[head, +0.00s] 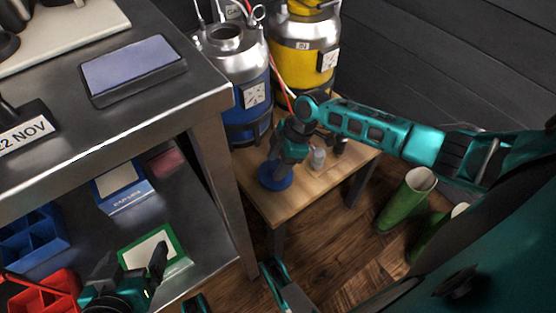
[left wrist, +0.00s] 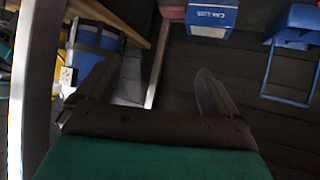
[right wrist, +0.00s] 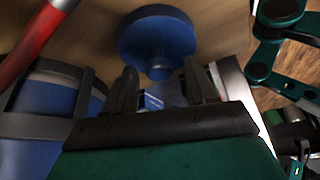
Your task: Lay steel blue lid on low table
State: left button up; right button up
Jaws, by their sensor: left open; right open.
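The steel blue lid (head: 272,179) lies flat on the wooden low table (head: 322,182), near its left front edge. In the right wrist view the lid (right wrist: 150,25) shows as a round disc, its knob pointing towards my right gripper (right wrist: 162,72). That gripper's fingers are open, close to the knob, with nothing held between them. In the head view my right gripper (head: 280,163) is just above the lid and partly hides it. My left gripper (head: 150,270) is open and empty by the lower shelf of the steel bench; its fingers also show in the left wrist view (left wrist: 155,80).
A blue keg (head: 244,95) and a yellow keg (head: 304,50) stand at the low table's back. A small grey bottle (head: 318,158) stands right of the lid. Green cylinders (head: 407,198) stand on the floor. The steel bench (head: 190,95) rises at left.

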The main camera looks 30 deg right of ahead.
jog(key=shift+r, duration=0.1)
jog(key=shift+r, duration=0.3)
pick_arm(q)
jog(key=r+p, duration=0.1)
jog(key=p, duration=0.1)
jog(key=a+p, duration=0.1)
jog(key=p, duration=0.1)
jog(key=shift+s+a+r+y, duration=0.2)
jog(key=shift+s+r+y, duration=0.1)
jog(key=shift+r, duration=0.1)
pick_arm(e)
jog(key=v, duration=1.1)
jog(key=shift+r, duration=0.25)
jog(key=shift+d, duration=0.15)
